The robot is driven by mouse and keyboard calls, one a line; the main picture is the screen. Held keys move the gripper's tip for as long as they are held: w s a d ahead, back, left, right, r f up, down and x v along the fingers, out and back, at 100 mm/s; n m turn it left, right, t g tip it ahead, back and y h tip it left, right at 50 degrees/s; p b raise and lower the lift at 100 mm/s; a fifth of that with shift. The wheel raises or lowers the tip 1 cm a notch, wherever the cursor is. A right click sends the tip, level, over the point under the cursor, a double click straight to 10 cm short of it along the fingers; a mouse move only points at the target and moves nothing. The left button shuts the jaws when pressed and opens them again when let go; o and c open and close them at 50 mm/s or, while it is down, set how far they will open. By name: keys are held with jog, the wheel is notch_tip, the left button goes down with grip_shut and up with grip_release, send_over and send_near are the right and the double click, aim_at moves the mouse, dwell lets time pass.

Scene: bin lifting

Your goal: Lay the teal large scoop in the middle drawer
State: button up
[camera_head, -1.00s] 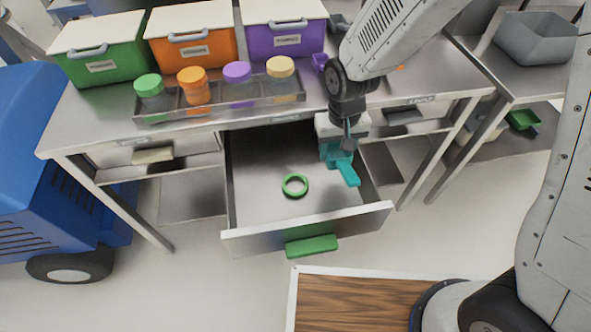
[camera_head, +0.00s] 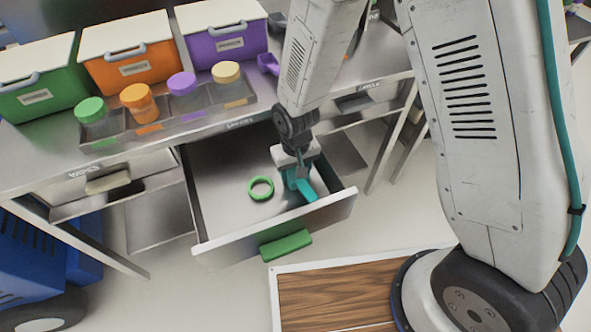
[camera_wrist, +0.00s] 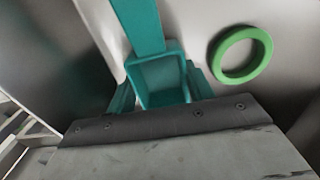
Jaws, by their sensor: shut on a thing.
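The teal large scoop (camera_head: 306,190) is held in my gripper (camera_head: 294,174), low inside the open middle drawer (camera_head: 215,225), toward its right side. In the wrist view the teal scoop (camera_wrist: 163,80) has its square cup close to my gripper (camera_wrist: 160,100) and its handle pointing away. My gripper is shut on it. I cannot tell whether the scoop touches the drawer floor. The drawer has a green front handle (camera_head: 286,245).
A green ring (camera_head: 261,188) lies on the drawer floor left of the scoop; it also shows in the wrist view (camera_wrist: 241,54). Lidded bins and a rack of jars (camera_head: 165,122) stand on the metal table above. The drawer's left part is clear.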

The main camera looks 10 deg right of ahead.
jog(key=shift+f, duration=0.1)
jog(key=o, duration=1.1)
jog(key=shift+c, duration=0.2)
notch_tip(320, 180, up, 12)
jog(key=s+d+r+m, duration=0.1)
jog(key=s+d+r, duration=0.1)
jog(key=d+r, duration=0.5)
jog(key=s+d+r, duration=0.3)
jog(key=d+r, duration=0.1)
jog(key=r, duration=0.4)
jog(key=s+d+r+m, duration=0.1)
jog(key=s+d+r, duration=0.3)
jog(key=s, duration=0.3)
jog(key=s+d+r+m+t, duration=0.1)
jog(key=s+d+r, duration=0.3)
jog(key=s, duration=0.3)
jog(key=shift+s+d+r, duration=0.15)
jog(key=shift+d+r, duration=0.2)
jog(key=shift+d, duration=0.5)
